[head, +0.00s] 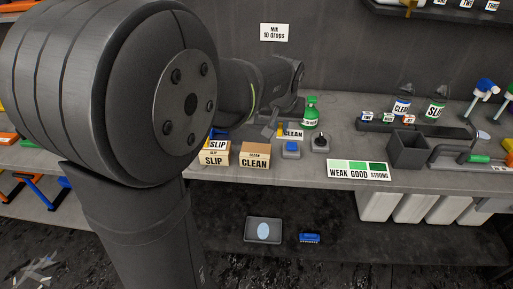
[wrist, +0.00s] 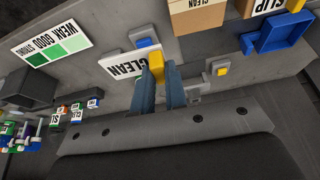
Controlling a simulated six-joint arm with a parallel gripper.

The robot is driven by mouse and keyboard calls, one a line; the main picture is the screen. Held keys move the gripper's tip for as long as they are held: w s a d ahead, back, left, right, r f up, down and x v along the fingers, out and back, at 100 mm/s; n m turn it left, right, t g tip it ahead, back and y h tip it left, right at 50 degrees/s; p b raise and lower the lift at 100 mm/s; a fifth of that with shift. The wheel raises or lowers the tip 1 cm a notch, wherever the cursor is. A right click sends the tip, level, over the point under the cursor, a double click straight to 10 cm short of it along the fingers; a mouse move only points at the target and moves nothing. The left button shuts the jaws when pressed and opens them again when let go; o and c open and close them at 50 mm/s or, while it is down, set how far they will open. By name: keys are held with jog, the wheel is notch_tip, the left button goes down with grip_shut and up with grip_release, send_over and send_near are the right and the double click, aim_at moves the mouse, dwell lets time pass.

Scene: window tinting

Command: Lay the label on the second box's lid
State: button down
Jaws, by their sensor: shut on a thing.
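My gripper (wrist: 160,88) is shut on the yellow grip (wrist: 156,66) of a white label reading CLEAN (wrist: 122,66). In the head view the label (head: 292,133) shows at the bench, behind the boxes and to the right of them; any gap to the bench is hard to judge. My arm hides most of my gripper there. The second box, brown and marked CLEAN (head: 254,163), stands right of the SLIP box (head: 214,159). Its brown lid (head: 256,148) looks bare. A white SLIP label (head: 217,145) is at the first box's top. The CLEAN box (wrist: 198,20) is at the wrist view's top.
A grey block with a blue button (head: 291,148) and a dark knob (head: 320,143) are right of the boxes. A green bottle (head: 311,112) stands behind. The WEAK GOOD STRONG card (head: 358,170) lies further right. A blue open holder (wrist: 278,38) shows in the wrist view.

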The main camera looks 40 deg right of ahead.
jog(key=shift+a, duration=0.35)
jog(key=w+a+f, duration=0.1)
jog(key=w+f, duration=0.1)
jog(key=w, duration=0.1)
jog(key=w+f, duration=0.2)
jog(key=w, duration=0.2)
jog(key=w+a+f, duration=0.1)
jog(key=w+f, duration=0.1)
jog(key=w, duration=0.2)
jog(key=shift+a+f, duration=0.3)
jog(key=shift+f, duration=0.1)
jog(key=shift+w+f, duration=0.1)
jog(key=shift+f, duration=1.95)
jog(key=shift+f, duration=0.2)
jog(key=c, duration=1.5)
grip_release()
jog(key=shift+o, duration=0.2)
jog(key=shift+r, duration=0.1)
